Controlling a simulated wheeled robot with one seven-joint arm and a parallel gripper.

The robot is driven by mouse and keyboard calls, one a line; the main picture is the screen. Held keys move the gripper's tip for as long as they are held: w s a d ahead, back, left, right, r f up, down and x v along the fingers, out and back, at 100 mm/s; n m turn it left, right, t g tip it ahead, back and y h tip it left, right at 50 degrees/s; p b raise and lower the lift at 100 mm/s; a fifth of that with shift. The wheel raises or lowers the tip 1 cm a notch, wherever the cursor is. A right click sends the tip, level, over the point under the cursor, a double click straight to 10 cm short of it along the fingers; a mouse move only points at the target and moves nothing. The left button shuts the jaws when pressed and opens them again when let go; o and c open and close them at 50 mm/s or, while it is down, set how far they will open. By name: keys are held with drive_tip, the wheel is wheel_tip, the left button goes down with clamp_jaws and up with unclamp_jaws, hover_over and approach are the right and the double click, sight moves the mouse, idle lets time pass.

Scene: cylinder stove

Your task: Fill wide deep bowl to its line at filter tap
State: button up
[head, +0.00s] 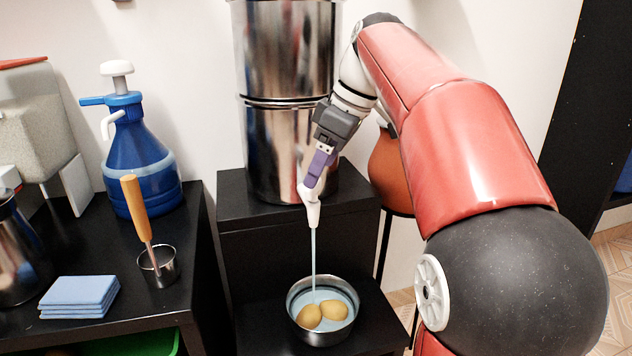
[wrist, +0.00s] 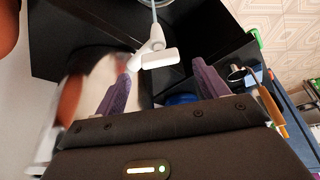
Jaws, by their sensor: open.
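The steel bowl (head: 293,318) stands on the low black step under the white filter tap (head: 312,208). A thin stream of water (head: 314,262) runs from the tap into it. Pale blue water lies in the bowl around two yellow-brown round things (head: 322,312), whose tops show above it. A band of bare inner wall shows above the water; I cannot make out a fill line. My gripper (head: 312,182) is at the tap, purple fingers open. In the wrist view the tap's white handle (wrist: 160,58) lies just ahead, between the open fingers; contact is unclear.
The tall steel filter (head: 285,110) stands on the upper black step behind the tap. A brown round pot (head: 388,170) is right of it. On the left table are a blue jug (head: 140,165), a steel cup with a wooden-handled tool (head: 160,268), and folded blue cloths (head: 80,297).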

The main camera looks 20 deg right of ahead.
sight(313, 191)
drive_tip(key=shift+b+x, duration=0.3)
drive_tip(key=shift+x, duration=1.5)
drive_tip(key=shift+c, duration=0.2)
drive_tip(key=c, duration=0.9)
